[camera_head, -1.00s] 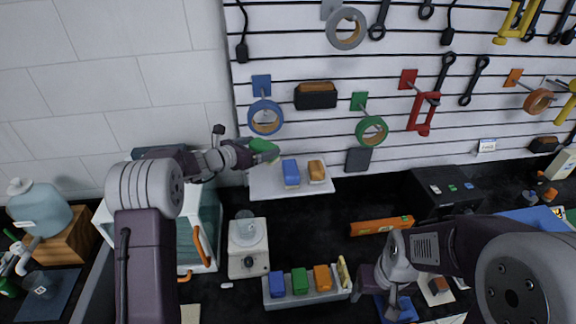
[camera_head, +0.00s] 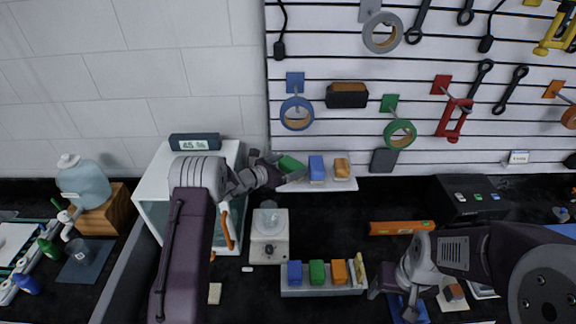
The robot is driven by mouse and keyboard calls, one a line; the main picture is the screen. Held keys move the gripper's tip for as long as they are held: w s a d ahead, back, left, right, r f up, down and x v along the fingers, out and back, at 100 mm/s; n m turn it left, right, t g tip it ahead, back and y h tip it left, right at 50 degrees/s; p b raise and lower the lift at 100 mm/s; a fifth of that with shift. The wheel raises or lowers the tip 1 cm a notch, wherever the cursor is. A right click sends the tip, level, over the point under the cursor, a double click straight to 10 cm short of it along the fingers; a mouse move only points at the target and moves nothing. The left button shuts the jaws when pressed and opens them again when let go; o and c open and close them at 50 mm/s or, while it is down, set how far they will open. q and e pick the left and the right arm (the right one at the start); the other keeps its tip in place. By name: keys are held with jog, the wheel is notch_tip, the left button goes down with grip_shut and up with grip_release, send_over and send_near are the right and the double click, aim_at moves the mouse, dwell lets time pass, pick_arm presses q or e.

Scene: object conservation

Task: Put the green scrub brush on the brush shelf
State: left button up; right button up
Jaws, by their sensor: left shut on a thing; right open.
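The green scrub brush (camera_head: 290,163) is in my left gripper (camera_head: 287,175), which is shut on it at the left end of the brush shelf. The brush looks tilted and is level with the other brushes; I cannot tell if it touches the shelf. The white brush shelf (camera_head: 322,184) is on the slatted wall and holds a blue brush (camera_head: 316,167) and an orange brush (camera_head: 342,168). The gripper partly hides the shelf's left end. My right gripper (camera_head: 392,296) is open and low over the counter at the right.
A white box with a display (camera_head: 194,142) stands left of the shelf, under my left arm. A scale-like device (camera_head: 269,250) and a grey tray (camera_head: 322,291) with blue, green and orange blocks are below. An orange level (camera_head: 397,228) lies on the dark counter.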

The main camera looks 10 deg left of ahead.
pick_arm(q)
jog(key=o, duration=1.4)
jog(key=shift+w+f, duration=0.15)
jog(key=shift+w, duration=0.1)
jog(key=shift+c, duration=0.2)
jog(key=shift+s+r, duration=0.2)
jog(key=shift+r, duration=0.1)
jog(key=shift+s+a, duration=0.2)
jog(key=shift+s, duration=0.1)
jog(key=b+v, duration=0.3)
jog(key=v, duration=0.8)
jog(key=shift+b, duration=0.3)
jog(key=shift+s+r, duration=0.1)
